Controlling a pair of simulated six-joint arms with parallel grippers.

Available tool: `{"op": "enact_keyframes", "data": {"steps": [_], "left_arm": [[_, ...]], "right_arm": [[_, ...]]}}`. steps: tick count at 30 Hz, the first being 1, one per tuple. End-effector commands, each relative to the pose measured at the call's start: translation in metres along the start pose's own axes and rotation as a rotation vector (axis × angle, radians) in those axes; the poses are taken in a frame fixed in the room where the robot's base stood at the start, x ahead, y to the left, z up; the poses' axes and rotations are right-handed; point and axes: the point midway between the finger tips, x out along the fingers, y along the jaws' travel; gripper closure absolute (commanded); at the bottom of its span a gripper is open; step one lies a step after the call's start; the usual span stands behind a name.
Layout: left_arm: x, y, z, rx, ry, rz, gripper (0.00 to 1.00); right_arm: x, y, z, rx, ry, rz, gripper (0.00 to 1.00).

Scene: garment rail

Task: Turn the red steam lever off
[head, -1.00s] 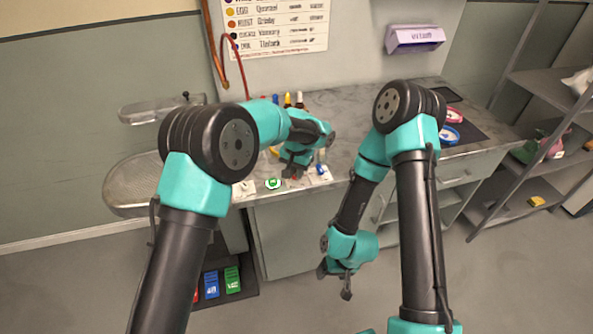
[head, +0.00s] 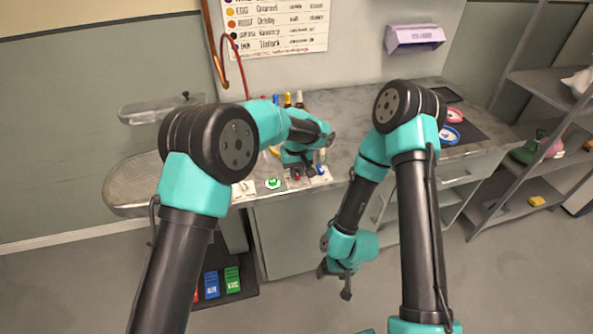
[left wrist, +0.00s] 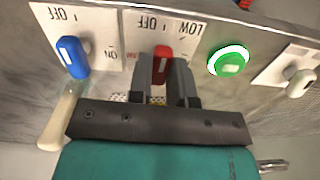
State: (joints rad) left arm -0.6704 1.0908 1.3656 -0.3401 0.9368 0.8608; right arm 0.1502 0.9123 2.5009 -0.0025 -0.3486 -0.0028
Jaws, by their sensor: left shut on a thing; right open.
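The red steam lever (left wrist: 162,62) is on the front panel below the counter edge, under upside-down OFF and LOW labels. Its handle stands roughly upright in the left wrist view, just right of the OFF label and left of LOW. My left gripper (left wrist: 163,85) is shut on the lever, one finger on each side. In the head view my left gripper (head: 308,171) is at the counter's front edge and hides much of the lever. My right gripper (head: 342,281) is open and empty, hanging low in front of the cabinet.
A blue lever (left wrist: 72,58) with OFF and ON labels is left of the red one in the left wrist view. A lit green button (left wrist: 228,61) and a white knob (left wrist: 300,82) are to its right. Several bottles (head: 288,100) stand behind my left arm.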

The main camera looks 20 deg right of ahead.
Motion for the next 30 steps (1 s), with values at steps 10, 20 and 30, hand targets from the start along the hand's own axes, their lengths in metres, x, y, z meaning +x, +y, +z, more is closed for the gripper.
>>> {"op": "enact_keyframes", "data": {"steps": [10, 20, 30], "left_arm": [[-0.0005, 0.0001, -0.0001, -0.059, 0.0, 0.0, 1.0], [-0.0006, 0.0001, -0.0001, -0.059, 0.001, 0.001, 0.74], [-0.0002, 0.0001, 0.0, -0.057, 0.0, 0.0, 0.55]], "right_arm": [[0.0, 0.0, 0.0, 0.0, 0.0, 0.0, 0.27], [0.0, 0.0, 0.0, 0.0, 0.0, 0.0, 0.27], [0.0, 0.0, 0.0, 0.0, 0.0, 0.0, 0.27]]}}
